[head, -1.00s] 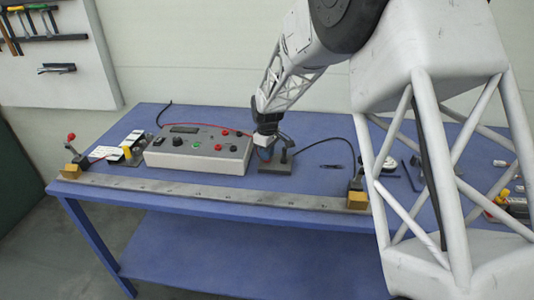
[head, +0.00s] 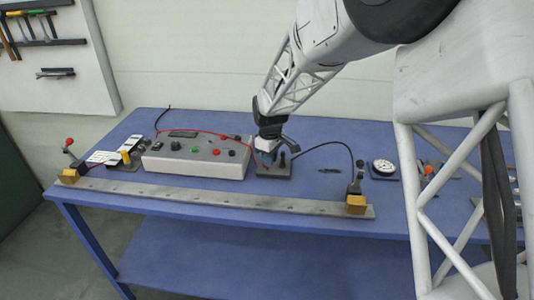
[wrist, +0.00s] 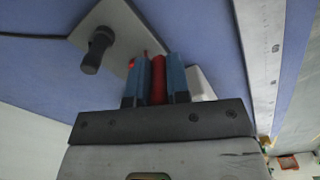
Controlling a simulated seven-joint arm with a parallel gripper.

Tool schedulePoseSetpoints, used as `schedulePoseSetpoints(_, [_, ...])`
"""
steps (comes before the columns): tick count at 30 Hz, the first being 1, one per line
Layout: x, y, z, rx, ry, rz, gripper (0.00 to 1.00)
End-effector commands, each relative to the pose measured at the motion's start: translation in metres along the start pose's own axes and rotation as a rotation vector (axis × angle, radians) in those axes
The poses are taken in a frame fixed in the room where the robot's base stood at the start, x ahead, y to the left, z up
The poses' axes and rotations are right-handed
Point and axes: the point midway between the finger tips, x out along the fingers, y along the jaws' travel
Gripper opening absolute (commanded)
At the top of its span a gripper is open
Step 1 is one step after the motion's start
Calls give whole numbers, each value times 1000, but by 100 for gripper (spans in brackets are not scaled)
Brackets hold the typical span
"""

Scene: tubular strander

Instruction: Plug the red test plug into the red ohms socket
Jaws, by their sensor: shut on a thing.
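My gripper (head: 267,160) is low over the dark grey plate just right of the meter box. In the wrist view its blue fingers (wrist: 158,72) are shut on the red test plug (wrist: 158,80), which stands between them. The plug's tip is hidden. The grey meter box (head: 180,160) has a display, knobs and red, black and green fittings on its top. One red fitting (head: 216,152) sits near its front right; I cannot read which is the ohms socket. A red lead (head: 205,132) runs across the back of the box towards my gripper.
The plate (head: 275,173) carries a black plug or post (wrist: 98,48) with a black cable. A long metal bar (head: 200,197) with yellow end blocks lies along the table's front. A round white dial (head: 383,166) lies right.

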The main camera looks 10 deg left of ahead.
Motion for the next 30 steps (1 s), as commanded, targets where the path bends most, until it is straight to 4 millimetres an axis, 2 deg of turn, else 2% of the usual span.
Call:
schedulePoseSetpoints(6, [-4, -26, 25, 0, 1, 1, 0])
schedulePoseSetpoints(15, [-7, -54, 53, 0, 0, 0, 0])
schedulePoseSetpoints(22, [-9, -66, 65, 0, 0, 0, 0])
schedulePoseSetpoints(30, [-9, -70, 69, 0, 1, 1, 0])
